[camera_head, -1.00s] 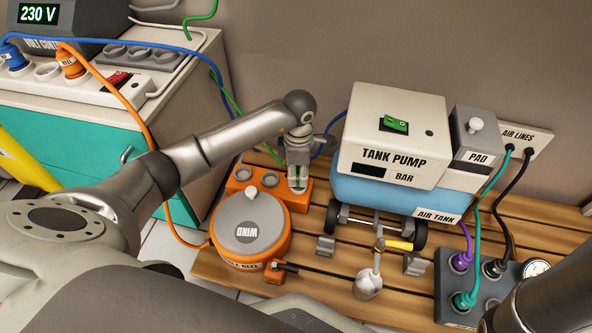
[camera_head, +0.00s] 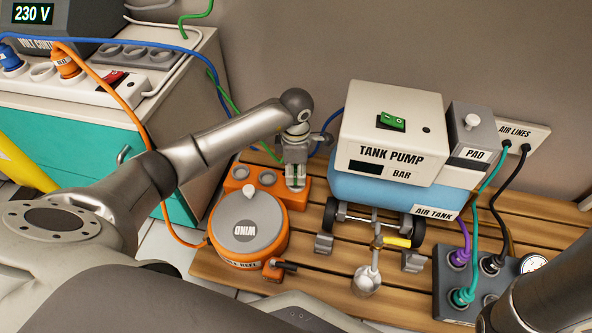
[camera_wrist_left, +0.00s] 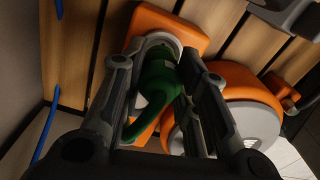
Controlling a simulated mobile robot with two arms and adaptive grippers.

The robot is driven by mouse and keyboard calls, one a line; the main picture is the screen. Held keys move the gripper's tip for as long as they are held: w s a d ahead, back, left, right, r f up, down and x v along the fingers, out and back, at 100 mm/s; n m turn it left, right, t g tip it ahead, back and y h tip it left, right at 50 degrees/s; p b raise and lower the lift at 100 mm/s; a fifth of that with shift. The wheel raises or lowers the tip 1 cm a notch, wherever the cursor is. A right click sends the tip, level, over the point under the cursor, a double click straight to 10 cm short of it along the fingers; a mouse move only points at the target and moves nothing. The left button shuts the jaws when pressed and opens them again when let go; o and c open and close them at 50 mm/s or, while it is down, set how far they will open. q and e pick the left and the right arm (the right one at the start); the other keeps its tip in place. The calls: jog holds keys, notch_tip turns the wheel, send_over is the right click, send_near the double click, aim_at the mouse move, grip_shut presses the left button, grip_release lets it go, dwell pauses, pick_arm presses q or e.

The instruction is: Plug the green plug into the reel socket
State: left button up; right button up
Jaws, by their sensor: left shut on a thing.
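The green plug (camera_wrist_left: 158,80) is between the two fingers of my left gripper (camera_wrist_left: 155,75) in the left wrist view, with its green cable curling off below it. My left gripper is shut on the plug. The plug's lower end meets a grey round socket on the reel's orange socket block (camera_wrist_left: 185,33); I cannot tell how deep it sits. In the head view my left gripper (camera_head: 295,182) points down over the right end of the socket block (camera_head: 238,184), hiding most of the plug. Two other grey sockets on the block are empty. My right gripper is out of view.
The orange reel (camera_head: 248,226) with a grey lid stands in front of the block. The tank pump (camera_head: 392,140) is close on the right. A valve with a yellow handle (camera_head: 397,241) and a grey manifold (camera_head: 444,285) with hoses are further right. Bare wooden slats (camera_head: 320,285) lie between.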

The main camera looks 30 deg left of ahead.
pick_arm(q)
jog(key=shift+f+b, duration=0.6)
jog(key=shift+f, duration=0.35)
dwell(0.3)
jog(key=o, duration=1.1)
jog(key=shift+r, duration=0.1)
